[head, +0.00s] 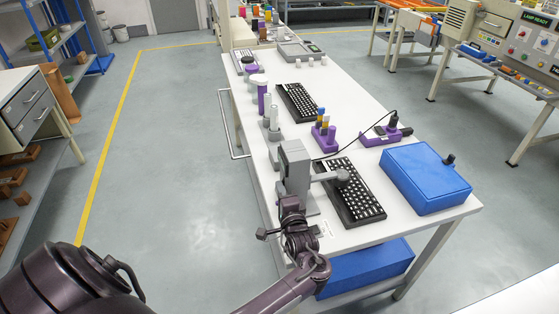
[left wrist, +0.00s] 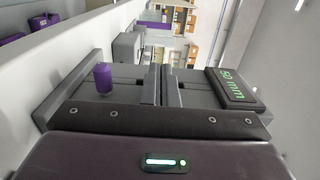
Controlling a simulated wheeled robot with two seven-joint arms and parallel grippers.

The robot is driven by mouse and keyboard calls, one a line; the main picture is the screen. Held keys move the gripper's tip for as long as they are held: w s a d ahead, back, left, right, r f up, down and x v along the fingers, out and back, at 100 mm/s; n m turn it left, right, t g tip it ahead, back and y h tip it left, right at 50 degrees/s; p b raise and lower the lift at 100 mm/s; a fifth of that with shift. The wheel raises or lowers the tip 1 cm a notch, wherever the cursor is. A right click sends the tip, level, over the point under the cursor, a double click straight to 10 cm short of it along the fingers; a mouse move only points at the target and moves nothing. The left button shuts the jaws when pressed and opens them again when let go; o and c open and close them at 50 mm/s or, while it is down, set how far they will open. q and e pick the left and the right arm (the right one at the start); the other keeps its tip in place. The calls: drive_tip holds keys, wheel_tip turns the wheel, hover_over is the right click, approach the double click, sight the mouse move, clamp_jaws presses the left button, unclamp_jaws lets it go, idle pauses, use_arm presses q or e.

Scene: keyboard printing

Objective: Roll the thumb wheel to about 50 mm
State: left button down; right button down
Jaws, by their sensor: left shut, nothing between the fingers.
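A grey device (head: 283,169) with an upright body stands at the near left part of the white table. In the left wrist view it shows turned on its side, with a small purple wheel (left wrist: 103,77) to the left. A dark display (left wrist: 232,88) to the right carries green figures ending in mm; they seem to read 50, but the first digit is hard to make out. My left gripper (head: 291,203) is close in front of the device; its fingers (left wrist: 160,84) are shut and empty. The purple wheel is beside them, apart from the fingertips. My right gripper is out of view.
A black keyboard (head: 357,198) lies right of the device, under its side arm with a round end (head: 342,175). A blue box (head: 426,177) stands at the right edge. Purple holders (head: 325,138), a second keyboard (head: 296,102) and grey-purple cylinders (head: 263,98) stand farther back.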

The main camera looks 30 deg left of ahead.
use_arm(q)
drive_tip(key=shift+p, duration=0.3)
drive_tip(key=shift+s, duration=0.15)
drive_tip(key=p+v, duration=0.2)
drive_tip(key=v, duration=0.2)
drive_tip(key=shift+s+d, duration=0.25)
drive_tip(key=shift+s, duration=0.05)
drive_tip(key=shift+s+d, duration=0.4)
